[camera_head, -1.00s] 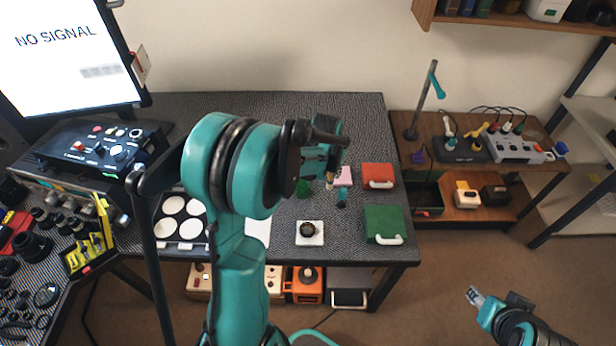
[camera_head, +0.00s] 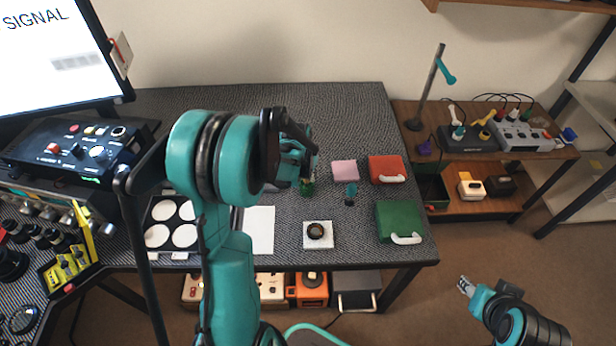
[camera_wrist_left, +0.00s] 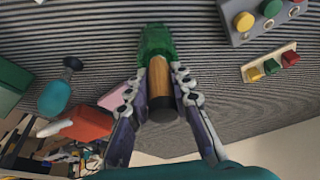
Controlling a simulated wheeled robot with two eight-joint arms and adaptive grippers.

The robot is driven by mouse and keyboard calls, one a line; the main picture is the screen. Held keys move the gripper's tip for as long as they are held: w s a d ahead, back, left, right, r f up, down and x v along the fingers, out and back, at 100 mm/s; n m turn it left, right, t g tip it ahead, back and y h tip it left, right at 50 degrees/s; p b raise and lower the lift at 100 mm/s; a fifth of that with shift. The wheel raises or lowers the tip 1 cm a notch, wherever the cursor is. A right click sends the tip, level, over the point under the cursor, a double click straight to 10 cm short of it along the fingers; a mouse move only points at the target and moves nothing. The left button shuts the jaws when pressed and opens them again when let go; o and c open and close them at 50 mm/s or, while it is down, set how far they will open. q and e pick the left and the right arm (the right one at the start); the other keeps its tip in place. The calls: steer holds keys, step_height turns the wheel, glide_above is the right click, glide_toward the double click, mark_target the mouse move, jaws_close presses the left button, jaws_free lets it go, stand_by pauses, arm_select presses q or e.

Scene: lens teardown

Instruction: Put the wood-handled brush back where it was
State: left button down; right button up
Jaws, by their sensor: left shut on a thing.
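The wood-handled brush (camera_wrist_left: 160,78) is in my left gripper, its wooden handle between the two fingers and its black end towards the wrist camera. My left gripper (camera_wrist_left: 161,92) is shut on it; in the head view this gripper (camera_head: 305,166) is partly hidden by my arm. The green cup (camera_wrist_left: 155,40) lies directly beyond the handle, and in the head view the cup (camera_head: 307,188) is just under the gripper. The brush's far end is hidden, so I cannot tell whether it is inside the cup or above it. My right gripper (camera_head: 466,287) is low at right, away from the table.
A pink block (camera_head: 345,170), a red case (camera_head: 386,169), a green case (camera_head: 398,221) and a small teal-topped item (camera_head: 351,190) stand right of the cup. A white pad with a dark ring (camera_head: 318,235) and white paper (camera_head: 259,230) lie nearer.

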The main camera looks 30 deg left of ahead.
arm_select(q)
steer(key=shift+s+r, duration=0.1)
steer(key=shift+r, duration=0.1)
steer(key=shift+f, duration=0.3)
steer(key=c, duration=1.8)
jaws_free()
steer(key=shift+f, duration=0.1)
steer(key=o, duration=0.5)
steer(key=shift+c, duration=0.2)
steer(key=shift+r, duration=0.2)
